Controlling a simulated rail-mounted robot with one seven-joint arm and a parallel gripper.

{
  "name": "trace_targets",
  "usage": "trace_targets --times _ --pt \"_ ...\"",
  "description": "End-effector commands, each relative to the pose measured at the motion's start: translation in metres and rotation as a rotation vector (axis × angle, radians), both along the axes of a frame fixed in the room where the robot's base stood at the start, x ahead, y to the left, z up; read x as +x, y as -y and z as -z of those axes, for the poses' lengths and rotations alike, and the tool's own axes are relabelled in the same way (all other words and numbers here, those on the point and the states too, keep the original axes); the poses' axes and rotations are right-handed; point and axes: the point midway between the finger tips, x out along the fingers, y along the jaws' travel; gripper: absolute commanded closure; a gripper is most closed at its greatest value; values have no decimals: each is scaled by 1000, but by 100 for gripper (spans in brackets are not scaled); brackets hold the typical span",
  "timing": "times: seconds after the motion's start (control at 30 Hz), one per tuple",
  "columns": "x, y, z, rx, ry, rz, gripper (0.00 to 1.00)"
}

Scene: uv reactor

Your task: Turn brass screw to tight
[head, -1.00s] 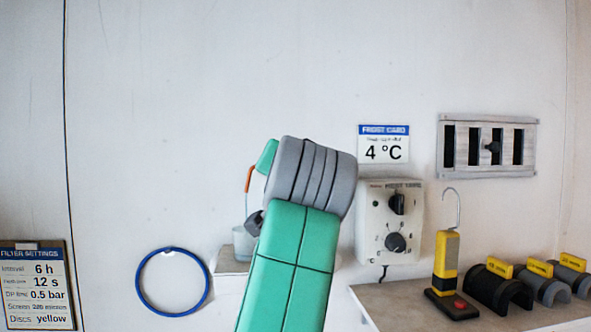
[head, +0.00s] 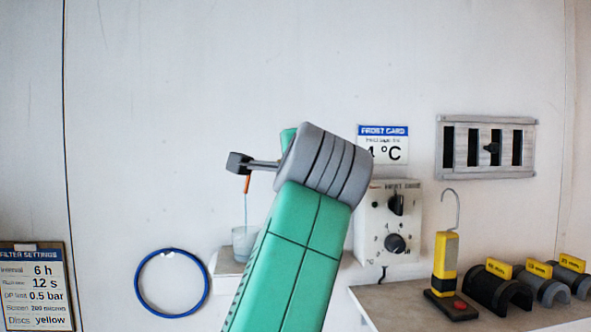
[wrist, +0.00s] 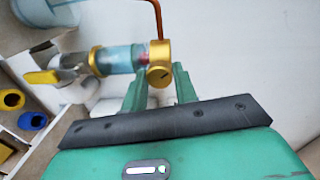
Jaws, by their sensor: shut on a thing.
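In the wrist view the brass screw (wrist: 158,76) shows as a slotted round face on a brass block, with a copper tube rising from the block. My gripper (wrist: 160,78) has its two green fingers on either side of the screw and is shut on it. The fingertip contact is partly hidden by the brass parts. A clear bluish cylinder (wrist: 122,58) joins the block on its left, and a yellow lever (wrist: 42,77) sits further left. In the head view my arm hides the screw and the fingers.
In the head view the copper tube (head: 247,184) ends above a translucent cup (head: 243,243), with a thin bluish stream between. A dial box (head: 392,222) is close right of my arm. A bench (head: 400,303) holds a yellow hook-topped tool (head: 446,262) and dark half-rings (head: 495,288).

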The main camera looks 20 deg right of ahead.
Motion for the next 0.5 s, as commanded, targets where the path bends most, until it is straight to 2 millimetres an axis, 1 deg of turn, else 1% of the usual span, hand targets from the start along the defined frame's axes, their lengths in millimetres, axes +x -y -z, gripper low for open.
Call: trace_targets --times 0.2,0.5 --pt "-1 2 0 197 41 2 94" --pt "-1 2 0 420 87 2 94"
